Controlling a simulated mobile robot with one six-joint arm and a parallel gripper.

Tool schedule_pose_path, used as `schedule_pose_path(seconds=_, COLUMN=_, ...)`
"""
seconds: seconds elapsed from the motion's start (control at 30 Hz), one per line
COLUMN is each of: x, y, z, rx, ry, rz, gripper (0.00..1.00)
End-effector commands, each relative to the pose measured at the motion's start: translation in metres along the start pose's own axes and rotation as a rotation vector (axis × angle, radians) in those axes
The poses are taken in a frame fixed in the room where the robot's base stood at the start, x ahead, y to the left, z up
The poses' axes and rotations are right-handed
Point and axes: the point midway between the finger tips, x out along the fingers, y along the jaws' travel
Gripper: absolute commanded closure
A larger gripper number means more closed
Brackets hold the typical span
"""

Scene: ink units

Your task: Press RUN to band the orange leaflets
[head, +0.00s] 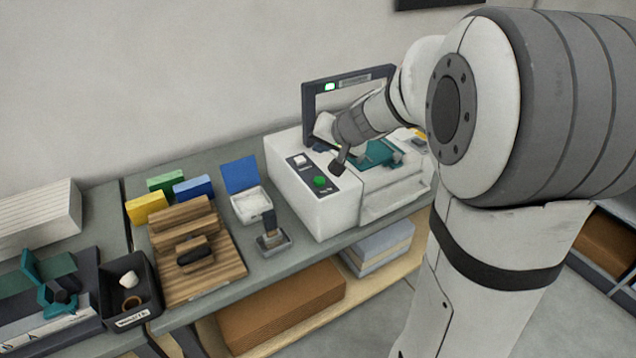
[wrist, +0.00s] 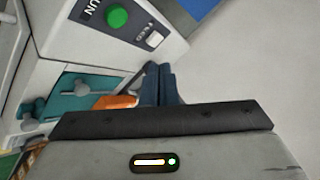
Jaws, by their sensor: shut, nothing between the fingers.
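The white banding machine (head: 330,217) stands at the right end of the bench. Its dark panel carries the round green RUN button (head: 320,181) and a pale FEED button (head: 299,160). RUN also shows at the top of the wrist view (wrist: 116,18), with FEED (wrist: 155,39) beside it. My gripper (head: 337,168) is shut and empty, close to the panel's right edge in the head view; its dark fingers (wrist: 160,85) are together and apart from RUN in the wrist view. Part of the orange leaflets (wrist: 118,101) shows by the teal guide (wrist: 88,90); my fingers hide some of them.
The machine's dark upright arch (head: 309,115) bears a lit green lamp (head: 330,87). Left of the machine are a hand stamp (head: 272,241), an open blue-lidded box (head: 250,206), a wooden stepped rack (head: 223,264) and a black tray (head: 148,290).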

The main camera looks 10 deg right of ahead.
Motion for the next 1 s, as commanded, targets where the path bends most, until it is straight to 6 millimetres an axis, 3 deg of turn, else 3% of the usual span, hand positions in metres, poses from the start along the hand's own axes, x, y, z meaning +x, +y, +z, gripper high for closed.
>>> schedule_pose_path(seconds=0.4, x=0.043, y=0.032, z=0.031, rx=0.000, ry=0.002, rz=0.000, gripper=1.00)
schedule_pose_path(seconds=1.0, x=0.045, y=0.034, z=0.033, rx=0.001, ry=0.001, rz=0.001, gripper=1.00)
